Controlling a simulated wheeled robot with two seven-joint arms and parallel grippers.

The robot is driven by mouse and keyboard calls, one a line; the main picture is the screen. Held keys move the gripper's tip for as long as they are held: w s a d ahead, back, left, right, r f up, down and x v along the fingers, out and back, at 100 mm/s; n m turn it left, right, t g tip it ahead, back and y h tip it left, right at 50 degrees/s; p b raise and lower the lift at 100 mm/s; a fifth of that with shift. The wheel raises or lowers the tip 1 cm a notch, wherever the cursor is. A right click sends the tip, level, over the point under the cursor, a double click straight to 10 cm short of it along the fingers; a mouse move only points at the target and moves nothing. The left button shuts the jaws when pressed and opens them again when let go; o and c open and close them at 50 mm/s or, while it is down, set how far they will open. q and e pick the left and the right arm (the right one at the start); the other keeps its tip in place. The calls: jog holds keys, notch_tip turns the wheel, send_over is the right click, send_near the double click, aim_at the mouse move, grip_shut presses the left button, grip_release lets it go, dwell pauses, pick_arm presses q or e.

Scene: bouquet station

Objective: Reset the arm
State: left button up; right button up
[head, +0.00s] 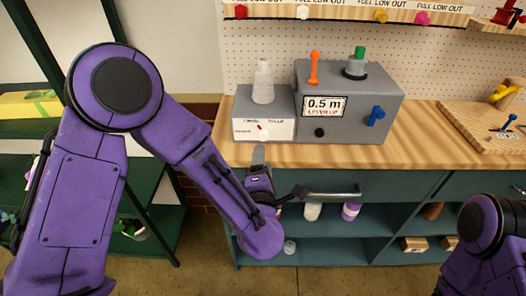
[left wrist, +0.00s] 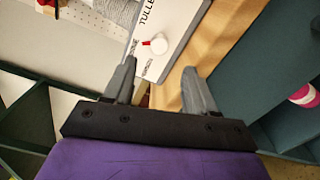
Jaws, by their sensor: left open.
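My left arm (head: 120,90) comes in from the left and bends down in front of the workbench. My left gripper (head: 280,170) is at the front edge of the bench, below the grey tulle box (head: 264,130). Its two fingers are spread with nothing between them. In the left wrist view, the open left gripper (left wrist: 159,75) faces the white label of the tulle box (left wrist: 172,25) and the wooden edge. Part of my right arm (head: 490,225) shows at the lower right; its gripper is out of view.
A grey dispenser (head: 350,95) marked "0.5 m" has an orange lever (head: 314,67) and a blue lever (head: 375,115). A metal handle (head: 335,190) and shelves with bottles (head: 351,211) are under the bench. The wooden top (head: 425,140) is clear beside the dispenser. A dark green rack (head: 150,205) stands left.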

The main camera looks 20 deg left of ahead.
pick_arm(q)
jog(key=shift+v, duration=0.8)
jog(key=s+a+f+m+g+h, duration=0.2)
jog(key=s+f+m+g, duration=0.1)
jog(key=f+m, duration=0.55)
jog(key=s+a+f+m+g+h, duration=0.2)
jog(key=s+a+f+m+g, duration=0.3)
jog(key=f, duration=0.6)
jog(key=s+a+f+m+g, duration=0.1)
jog(key=s+a+f+g, duration=0.1)
jog(key=s, duration=0.4)
jog(key=s+a+f+m+g+y, duration=0.1)
jog(key=s+a+f+g, duration=0.1)
jog(key=s+a+f, duration=0.2)
jog(key=s+a+f+m+g+y, duration=0.1)
jog(key=s+a+f+m+g, duration=0.1)
jog(key=s+f, duration=0.4)
jog(key=s+a, duration=0.1)
jog(key=s, duration=0.2)
jog(key=shift+a+f, duration=0.15)
jog(key=shift+f, duration=0.2)
